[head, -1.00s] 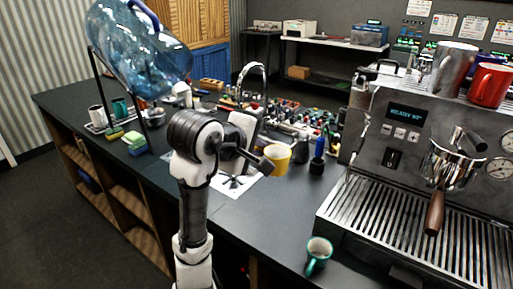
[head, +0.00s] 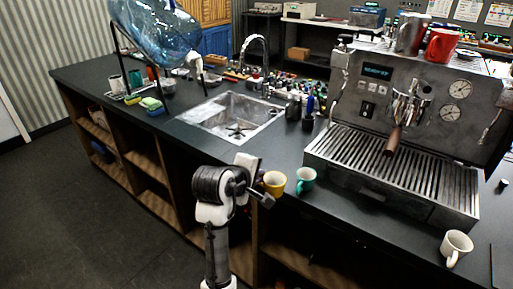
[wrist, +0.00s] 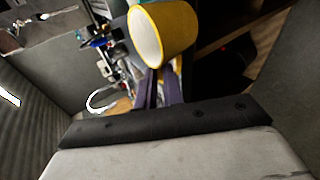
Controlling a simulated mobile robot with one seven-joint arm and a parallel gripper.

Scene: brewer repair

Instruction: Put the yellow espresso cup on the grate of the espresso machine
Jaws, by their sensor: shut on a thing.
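The yellow espresso cup (head: 275,183) is held by my gripper (head: 262,196) near the front edge of the counter, left of the teal cup. In the wrist view the yellow cup (wrist: 166,33) sits at the fingertips (wrist: 160,84), its white inside facing left. My gripper is shut on it. The espresso machine (head: 400,110) stands to the right on the counter. Its slatted metal grate (head: 425,172) lies low at the front, bare below the portafilter (head: 394,140).
A teal cup (head: 306,180) stands close to the right of the yellow cup, before the grate's left corner. A white cup (head: 456,246) stands at the right front. A sink (head: 232,115) is behind my arm. A red mug (head: 441,45) and metal pitcher (head: 411,33) top the machine.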

